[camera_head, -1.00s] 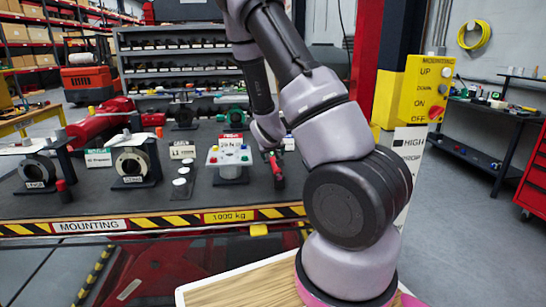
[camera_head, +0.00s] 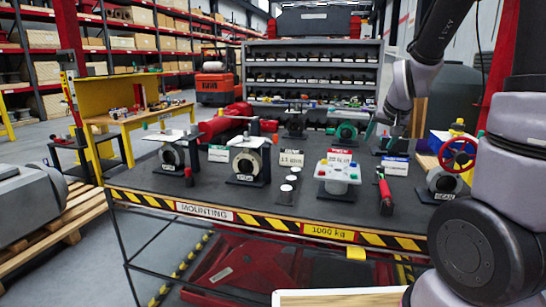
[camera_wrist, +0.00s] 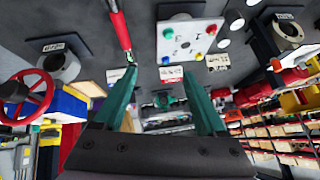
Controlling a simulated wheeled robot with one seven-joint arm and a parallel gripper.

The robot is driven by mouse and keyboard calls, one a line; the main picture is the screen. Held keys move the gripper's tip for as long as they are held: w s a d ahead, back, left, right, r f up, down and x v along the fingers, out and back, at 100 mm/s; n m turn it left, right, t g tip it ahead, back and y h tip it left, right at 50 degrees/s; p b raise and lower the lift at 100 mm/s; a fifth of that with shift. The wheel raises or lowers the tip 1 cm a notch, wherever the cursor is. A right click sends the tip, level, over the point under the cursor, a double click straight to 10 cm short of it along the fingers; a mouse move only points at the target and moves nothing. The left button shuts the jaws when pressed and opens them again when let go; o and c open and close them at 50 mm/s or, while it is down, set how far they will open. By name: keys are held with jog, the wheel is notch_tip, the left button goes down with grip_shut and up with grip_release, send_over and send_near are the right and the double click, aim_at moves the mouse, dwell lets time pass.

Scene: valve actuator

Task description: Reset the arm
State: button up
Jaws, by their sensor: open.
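My arm (camera_head: 425,75) comes in at the upper right of the head view and bends down over the back right of the mounting table. In the wrist view my gripper (camera_wrist: 160,73) has its two green fingers spread wide, with nothing between them. In the head view the fingers are small and hard to make out. A red-handled tool (camera_head: 384,190) stands or lies on the table, apart from the fingers; it also shows in the wrist view (camera_wrist: 119,24). A white plate with coloured knobs (camera_head: 338,174) is beside it.
The dark table (camera_head: 240,205) has a striped front edge. On it are ring-shaped parts on stands (camera_head: 247,165), a red handwheel (camera_head: 457,153) at the right and a red cylinder (camera_head: 225,124) at the back. Grey shelves (camera_head: 310,75) stand behind. Wooden pallets (camera_head: 75,215) lie at left.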

jog(key=s+a+r+y, duration=0.1)
jog(key=s+a+r, duration=0.2)
jog(key=s+r, duration=0.4)
jog(key=s+a+r+y, duration=0.1)
jog(key=s+a+r, duration=0.3)
jog(key=s, duration=1)
notch_tip(320, 180, up, 3)
jog(key=shift+s, duration=0.3)
